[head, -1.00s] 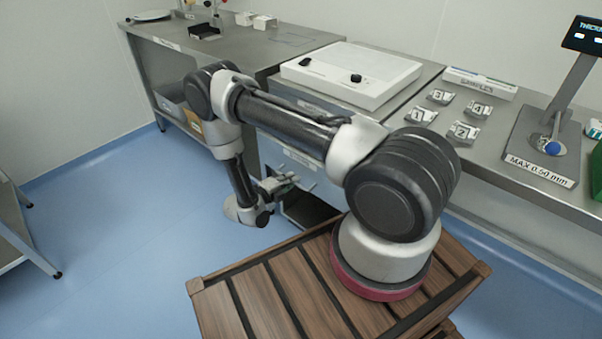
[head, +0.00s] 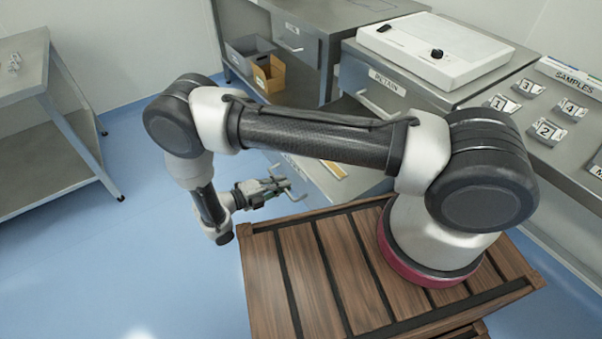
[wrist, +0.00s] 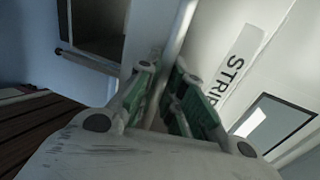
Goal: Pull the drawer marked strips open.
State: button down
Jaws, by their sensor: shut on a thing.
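The strips drawer (head: 327,186) stands pulled out from the bench cabinet in the head view, its inside showing with a yellowish strip in it. In the wrist view its pale front (wrist: 215,40) carries a label reading "STRIP", the end cut off by my finger. My gripper (head: 277,188) is at the drawer's front on the left side. In the wrist view my gripper (wrist: 165,80) has its green-padded fingers shut around the drawer's handle bar (wrist: 178,38). My arm hides part of the drawer in the head view.
The drawer marked RETAIN (head: 375,92) sits above, under a white light box (head: 435,48). A grey bin and a cardboard box (head: 268,76) stand on a low shelf behind. A metal table (head: 45,110) is at left. Blue floor (head: 150,260) is clear left of my base.

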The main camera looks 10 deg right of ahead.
jog(key=f+v, duration=0.2)
jog(key=v, duration=1)
jog(key=shift+a+f, duration=0.25)
jog(key=c, duration=1.5)
grip_release()
jog(key=v, duration=1.2)
jog(key=shift+f, duration=0.1)
